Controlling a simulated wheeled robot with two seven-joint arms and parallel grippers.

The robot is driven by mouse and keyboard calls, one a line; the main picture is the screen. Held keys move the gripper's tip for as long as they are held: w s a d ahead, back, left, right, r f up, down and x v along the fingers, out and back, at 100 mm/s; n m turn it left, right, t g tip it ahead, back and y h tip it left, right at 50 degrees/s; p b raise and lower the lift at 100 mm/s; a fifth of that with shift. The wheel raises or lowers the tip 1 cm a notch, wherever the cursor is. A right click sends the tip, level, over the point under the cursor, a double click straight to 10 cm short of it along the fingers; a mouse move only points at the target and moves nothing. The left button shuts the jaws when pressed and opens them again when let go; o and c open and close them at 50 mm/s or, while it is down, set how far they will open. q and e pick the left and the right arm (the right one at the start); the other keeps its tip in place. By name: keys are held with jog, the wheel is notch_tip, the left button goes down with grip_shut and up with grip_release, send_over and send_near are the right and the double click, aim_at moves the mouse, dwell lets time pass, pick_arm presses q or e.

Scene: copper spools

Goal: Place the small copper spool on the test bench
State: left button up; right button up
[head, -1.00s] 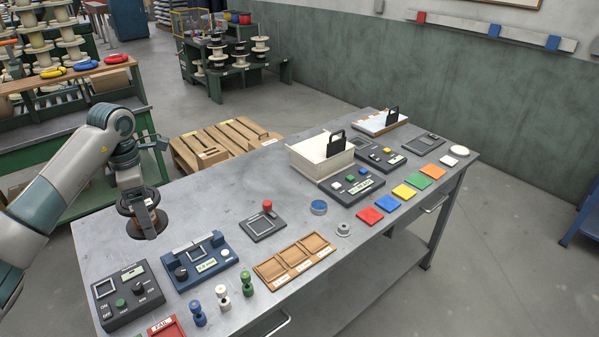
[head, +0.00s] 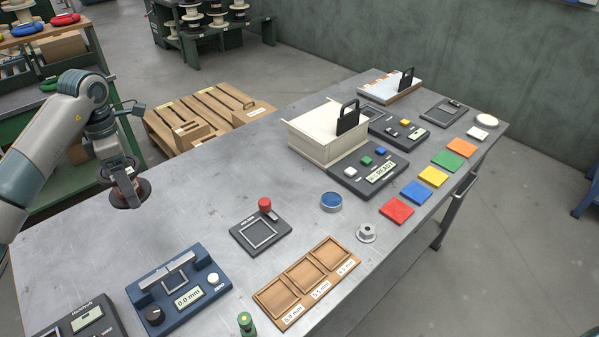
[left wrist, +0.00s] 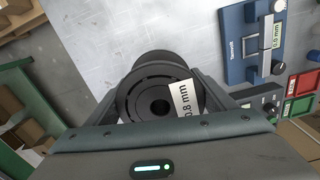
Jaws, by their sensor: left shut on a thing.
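A small spool (head: 143,188) with dark flanges and a copper-brown winding is between the fingers of my left gripper (head: 133,187), at the left edge of the test bench (head: 190,195). In the left wrist view the spool (left wrist: 150,95) shows its dark round flange with a centre hole and a white label reading 0.8 mm. Both fingers of the left gripper are shut on it. The spool looks upright at or just above the bench top; I cannot tell whether it touches. My right gripper is not in view.
On the bench are a blue gauge (head: 180,289), a dark pad with a red knob (head: 262,232), a wooden sorting tray (head: 306,281), a white box (head: 322,138) and coloured tiles (head: 416,192). The bench top around the spool is clear. A pallet (head: 205,120) lies behind.

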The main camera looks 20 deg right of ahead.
pick_arm(q)
jog(key=shift+w+f, duration=0.15)
jog(key=shift+w, duration=0.05)
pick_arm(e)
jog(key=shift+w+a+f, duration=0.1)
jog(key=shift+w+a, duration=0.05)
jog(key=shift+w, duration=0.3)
pick_arm(q)
jog(key=shift+s, duration=0.1)
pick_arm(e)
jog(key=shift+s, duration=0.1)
